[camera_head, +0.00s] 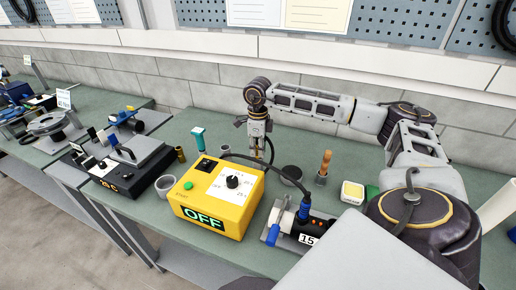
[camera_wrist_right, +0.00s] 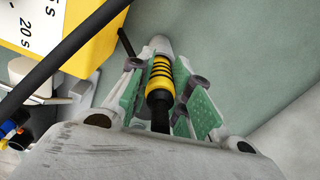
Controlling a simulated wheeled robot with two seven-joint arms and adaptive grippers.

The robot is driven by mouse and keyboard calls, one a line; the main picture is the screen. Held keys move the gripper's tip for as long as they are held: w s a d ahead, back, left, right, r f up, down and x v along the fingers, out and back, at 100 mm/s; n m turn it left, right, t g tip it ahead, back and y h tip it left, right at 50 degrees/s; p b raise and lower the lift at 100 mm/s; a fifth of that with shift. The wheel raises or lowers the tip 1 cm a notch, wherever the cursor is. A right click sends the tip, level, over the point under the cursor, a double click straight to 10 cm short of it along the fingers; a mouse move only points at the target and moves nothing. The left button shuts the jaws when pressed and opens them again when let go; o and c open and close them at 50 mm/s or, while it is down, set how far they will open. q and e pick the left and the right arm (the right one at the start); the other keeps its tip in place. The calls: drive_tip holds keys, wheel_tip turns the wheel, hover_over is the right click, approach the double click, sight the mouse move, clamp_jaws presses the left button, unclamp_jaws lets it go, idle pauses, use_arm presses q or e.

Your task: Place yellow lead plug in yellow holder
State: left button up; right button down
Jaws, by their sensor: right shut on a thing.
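My right gripper (camera_head: 258,140) hangs pointing down just behind the yellow control box (camera_head: 212,195). In the right wrist view its green-padded fingers (camera_wrist_right: 167,82) are shut on the yellow lead plug (camera_wrist_right: 160,77), a ribbed yellow and black piece lying lengthwise between the pads. A pale rounded cylinder (camera_wrist_right: 160,44) shows just beyond the plug; I cannot tell whether it touches it. A black cable (camera_head: 268,160) loops from the gripper area over the box. I cannot make out a clearly yellow holder. My left gripper is not in view.
The box display reads OFF. A black unit (camera_head: 118,172) and a grey cup (camera_head: 165,187) stand left.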

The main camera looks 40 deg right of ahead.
drive_tip(key=shift+f, duration=0.1)
drive_tip(key=c, duration=1.3)
unclamp_jaws()
wheel_tip(320, 180, up, 12)
drive_tip(key=b, duration=0.1)
